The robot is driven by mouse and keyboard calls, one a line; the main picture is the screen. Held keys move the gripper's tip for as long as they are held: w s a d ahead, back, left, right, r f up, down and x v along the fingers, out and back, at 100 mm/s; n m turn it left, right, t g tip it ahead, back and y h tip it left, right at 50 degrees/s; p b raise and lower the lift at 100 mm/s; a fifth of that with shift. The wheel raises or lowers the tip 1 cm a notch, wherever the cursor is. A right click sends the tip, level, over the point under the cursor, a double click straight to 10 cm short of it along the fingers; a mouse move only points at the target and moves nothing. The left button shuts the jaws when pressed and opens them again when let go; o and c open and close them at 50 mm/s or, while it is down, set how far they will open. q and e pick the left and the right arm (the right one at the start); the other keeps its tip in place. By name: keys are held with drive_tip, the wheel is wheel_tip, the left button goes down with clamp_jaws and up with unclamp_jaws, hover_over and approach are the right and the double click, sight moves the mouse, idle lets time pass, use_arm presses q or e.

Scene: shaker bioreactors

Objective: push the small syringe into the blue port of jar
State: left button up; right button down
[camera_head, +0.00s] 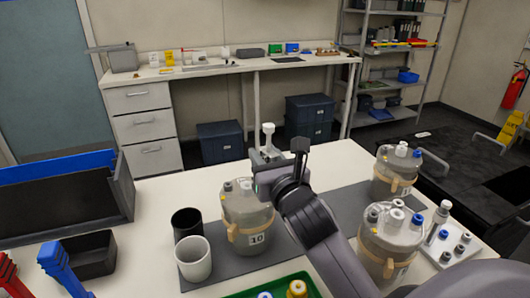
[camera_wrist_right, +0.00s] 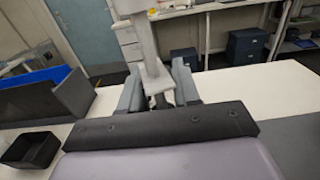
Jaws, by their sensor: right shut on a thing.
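My right gripper (camera_head: 268,160) is shut on a white syringe (camera_head: 268,134), which stands roughly upright above the jar marked 10 (camera_head: 250,238). In the right wrist view the syringe (camera_wrist_right: 147,45) rises between the two grey fingers (camera_wrist_right: 158,92). The gripper and forearm cover part of that jar's lid, and I see no blue port on it. My left gripper is not in view.
A black cup (camera_head: 186,222) and a white cup (camera_head: 194,262) stand left of jar 10. A white rack (camera_head: 437,246) with caps is at the right. A green tray (camera_head: 240,296) is at the front edge. A black bin (camera_head: 88,255) is at the left.

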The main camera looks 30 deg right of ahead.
drive_tip(key=shift+f, duration=1)
idle(1.3)
drive_tip(key=c, duration=0.7)
unclamp_jaws()
drive_tip(key=shift+c, duration=0.2)
drive_tip(key=v, duration=0.7)
drive_tip(key=shift+b, duration=0.45)
drive_tip(key=shift+s, duration=0.15)
